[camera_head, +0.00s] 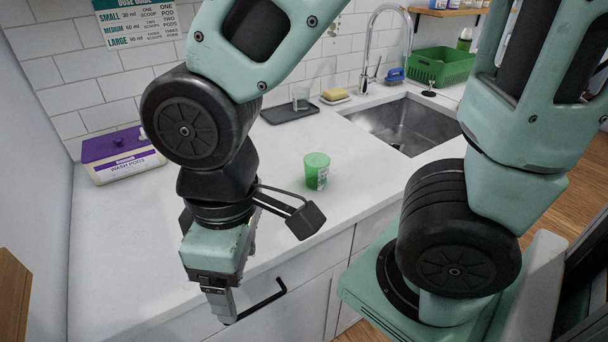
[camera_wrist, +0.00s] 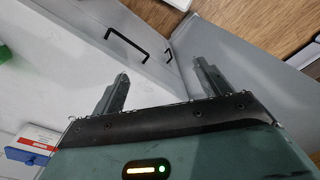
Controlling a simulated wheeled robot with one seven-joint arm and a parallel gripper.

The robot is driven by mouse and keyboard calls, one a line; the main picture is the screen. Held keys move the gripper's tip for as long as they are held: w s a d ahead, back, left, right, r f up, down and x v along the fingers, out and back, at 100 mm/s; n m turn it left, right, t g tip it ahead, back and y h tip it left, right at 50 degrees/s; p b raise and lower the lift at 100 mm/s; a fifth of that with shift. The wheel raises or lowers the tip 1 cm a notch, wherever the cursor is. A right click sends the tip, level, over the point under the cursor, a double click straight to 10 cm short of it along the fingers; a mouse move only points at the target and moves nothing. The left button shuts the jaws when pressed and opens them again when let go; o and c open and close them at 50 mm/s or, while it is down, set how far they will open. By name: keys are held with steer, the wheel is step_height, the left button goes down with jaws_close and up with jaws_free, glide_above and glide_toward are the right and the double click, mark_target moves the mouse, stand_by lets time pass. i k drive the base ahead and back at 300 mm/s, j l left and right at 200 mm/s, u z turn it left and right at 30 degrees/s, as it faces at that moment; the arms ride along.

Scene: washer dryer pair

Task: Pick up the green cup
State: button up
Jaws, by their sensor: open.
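The green cup (camera_head: 317,171) stands upright on the white counter, in front of the sink's left side. It has a pale label on its side. My gripper (camera_head: 222,308) points down near the front edge of the counter, to the left of the cup and nearer the camera, apart from it. In the wrist view my gripper (camera_wrist: 162,85) shows two fingers spread wide with nothing between them. A small green patch (camera_wrist: 4,53) shows at the left edge of the wrist view; I cannot tell whether it is the cup.
A purple-lidded wash pods box (camera_head: 123,155) stands at the back left. A dark tray (camera_head: 289,115) with a clear glass (camera_head: 300,98) and a yellow sponge (camera_head: 335,94) lie behind the cup. The sink (camera_head: 408,125) is to the right. The counter around the cup is clear.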

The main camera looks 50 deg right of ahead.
mark_target(317, 165)
steer(key=k+l+z, duration=0.25)
steer(key=l, duration=1.45)
steer(key=l+z, duration=0.2)
steer(key=l, duration=1.55)
steer(key=i+j, duration=0.1)
steer(key=j, duration=1.05)
steer(key=i+j+z, duration=0.1)
steer(key=j, duration=0.5)
